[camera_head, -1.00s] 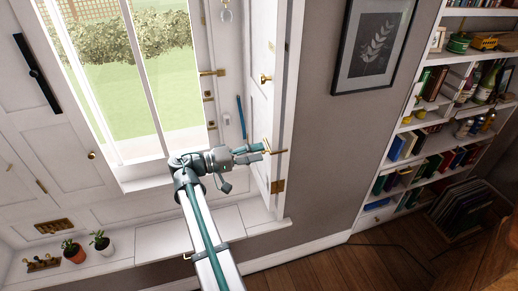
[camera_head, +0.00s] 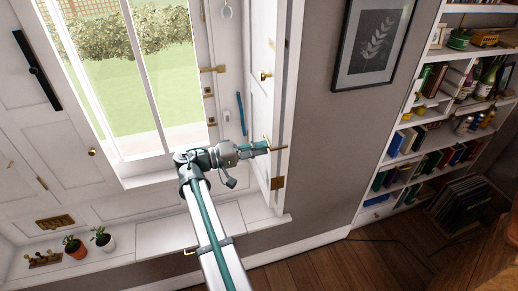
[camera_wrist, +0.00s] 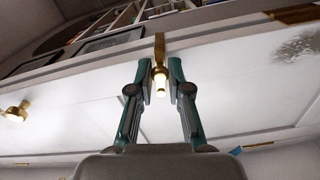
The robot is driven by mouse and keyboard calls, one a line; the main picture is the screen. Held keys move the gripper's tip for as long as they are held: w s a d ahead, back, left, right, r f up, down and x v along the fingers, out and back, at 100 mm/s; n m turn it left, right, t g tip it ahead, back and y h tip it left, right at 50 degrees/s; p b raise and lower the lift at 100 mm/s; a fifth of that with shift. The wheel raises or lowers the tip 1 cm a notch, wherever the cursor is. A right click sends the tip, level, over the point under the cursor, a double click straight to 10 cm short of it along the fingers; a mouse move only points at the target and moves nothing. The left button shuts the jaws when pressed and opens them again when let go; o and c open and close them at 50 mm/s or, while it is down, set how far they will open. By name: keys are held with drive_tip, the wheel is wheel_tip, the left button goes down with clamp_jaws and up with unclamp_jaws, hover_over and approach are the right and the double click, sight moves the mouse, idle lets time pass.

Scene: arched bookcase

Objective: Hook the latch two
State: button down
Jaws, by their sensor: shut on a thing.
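A brass latch (camera_head: 267,142) sits low on the white shutter panel (camera_head: 257,110), near its free edge. In the wrist view the latch (camera_wrist: 160,50) is a brass bar crossing the panel's edge, with a bright rounded end between my fingers. My gripper (camera_head: 262,148) reaches it from the left and is shut on it; in the wrist view the teal fingertips (camera_wrist: 160,75) stand on either side of the brass end. The fingers partly hide the latch in the head view. I cannot tell whether it is hooked on anything.
The window (camera_head: 165,90) is to the left. Potted plants (camera_head: 103,240) stand on the sill. A bookcase (camera_head: 400,180) is at the right.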

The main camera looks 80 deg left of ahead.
drive_tip(key=shift+r+n, duration=0.25)
drive_tip(key=shift+n, duration=0.4)
drive_tip(key=shift+r+n, duration=0.25)
drive_tip(key=shift+n, duration=0.4)
drive_tip(key=c, duration=1.1)
unclamp_jaws()
drive_tip(key=s+d, duration=0.1)
drive_tip(key=s, duration=1.1)
drive_tip(key=shift+d, duration=0.4)
drive_tip(key=shift+a, duration=0.1)
